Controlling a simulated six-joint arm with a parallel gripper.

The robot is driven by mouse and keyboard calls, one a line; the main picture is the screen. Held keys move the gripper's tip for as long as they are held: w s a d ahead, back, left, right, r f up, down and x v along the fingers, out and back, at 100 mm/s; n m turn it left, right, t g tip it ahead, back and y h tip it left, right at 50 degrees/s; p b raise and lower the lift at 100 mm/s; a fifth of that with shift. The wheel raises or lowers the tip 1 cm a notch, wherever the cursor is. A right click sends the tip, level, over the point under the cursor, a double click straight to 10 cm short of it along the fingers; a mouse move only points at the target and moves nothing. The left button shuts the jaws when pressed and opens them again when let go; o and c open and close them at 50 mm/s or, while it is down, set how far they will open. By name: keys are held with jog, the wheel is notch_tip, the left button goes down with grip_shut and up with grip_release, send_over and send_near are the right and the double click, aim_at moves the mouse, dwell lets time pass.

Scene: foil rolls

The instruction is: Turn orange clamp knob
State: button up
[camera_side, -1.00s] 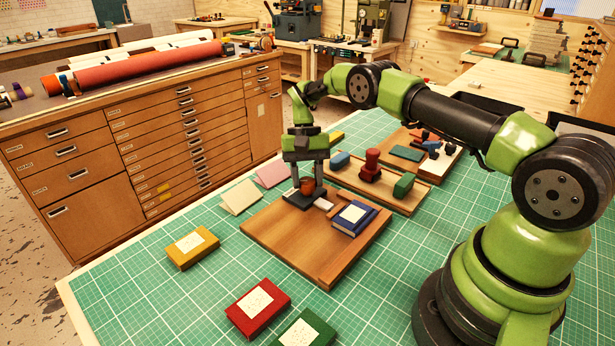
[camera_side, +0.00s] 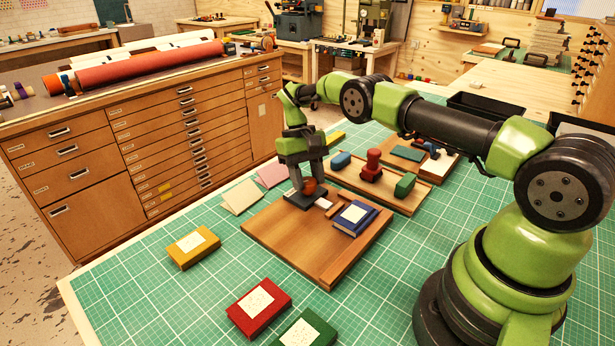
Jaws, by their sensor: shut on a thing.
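The orange clamp knob (camera_side: 310,186) sits on a dark clamp base (camera_side: 304,200) at the back edge of the wooden board (camera_side: 285,240). My gripper (camera_side: 309,180) points down over it, tilted a little, with its jaws shut around the knob. The jaws hide part of the knob. A blue book with a pale label (camera_side: 354,217) lies on the board to the right of the clamp, and a small white piece (camera_side: 324,203) lies between them.
A wooden tray behind holds a blue piece (camera_side: 341,160), a red stamp-like piece (camera_side: 372,166) and a green piece (camera_side: 405,185). Yellow (camera_side: 193,247), red (camera_side: 258,305) and green (camera_side: 304,330) books lie on the cutting mat. Folded cards (camera_side: 241,196) lie left of the board.

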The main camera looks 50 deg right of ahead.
jog(key=o, duration=0.9)
notch_tip(320, 180, up, 10)
jog(key=shift+r, duration=0.1)
notch_tip(320, 180, up, 12)
jog(key=n+t, duration=0.1)
jog(key=t, duration=0.2)
send_over(307, 180)
jog(key=s+a, duration=0.3)
jog(key=s+a+r+t, duration=0.2)
jog(key=s+a+r, duration=0.1)
jog(key=s+r, duration=0.3)
jog(key=s+a+t, duration=0.4)
jog(key=s+t, duration=0.2)
jog(key=s, duration=0.9)
jog(key=shift+f+m, duration=0.3)
jog(key=shift+f, duration=0.15)
